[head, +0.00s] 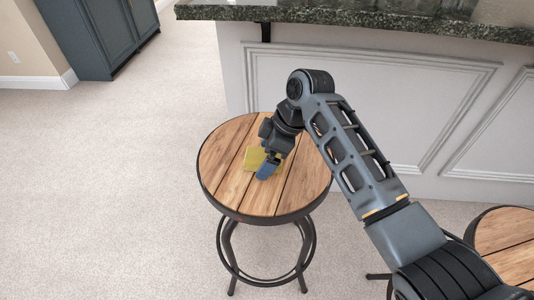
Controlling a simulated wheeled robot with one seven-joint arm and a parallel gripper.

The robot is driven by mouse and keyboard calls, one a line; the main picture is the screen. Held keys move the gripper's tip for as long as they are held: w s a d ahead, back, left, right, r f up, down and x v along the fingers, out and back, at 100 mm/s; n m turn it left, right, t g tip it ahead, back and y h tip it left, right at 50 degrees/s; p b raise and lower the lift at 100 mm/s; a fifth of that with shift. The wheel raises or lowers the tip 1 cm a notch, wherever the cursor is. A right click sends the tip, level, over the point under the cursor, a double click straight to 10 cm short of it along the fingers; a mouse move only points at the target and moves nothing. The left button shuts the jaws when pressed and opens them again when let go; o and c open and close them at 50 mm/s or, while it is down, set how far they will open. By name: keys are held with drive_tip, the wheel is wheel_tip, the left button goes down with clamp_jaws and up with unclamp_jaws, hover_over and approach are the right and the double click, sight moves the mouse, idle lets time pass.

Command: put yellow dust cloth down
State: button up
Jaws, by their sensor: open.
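The yellow dust cloth (254,158) lies on the wooden seat of a round bar stool (227,178), near the middle of the seat. My gripper (267,170) points down at the seat, right over the cloth, and hides part of it. The jaws are open. I cannot tell from this view whether the fingertips touch the cloth or the seat.
A second wooden stool (507,237) stands at the lower right. A white panelled bar front (375,105) with a dark stone counter (380,22) stands behind the stool. A dark cabinet (97,32) is at upper left. The carpet (100,190) at left is clear.

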drive_tip(key=v, duration=1.2)
drive_tip(key=shift+r, duration=0.1)
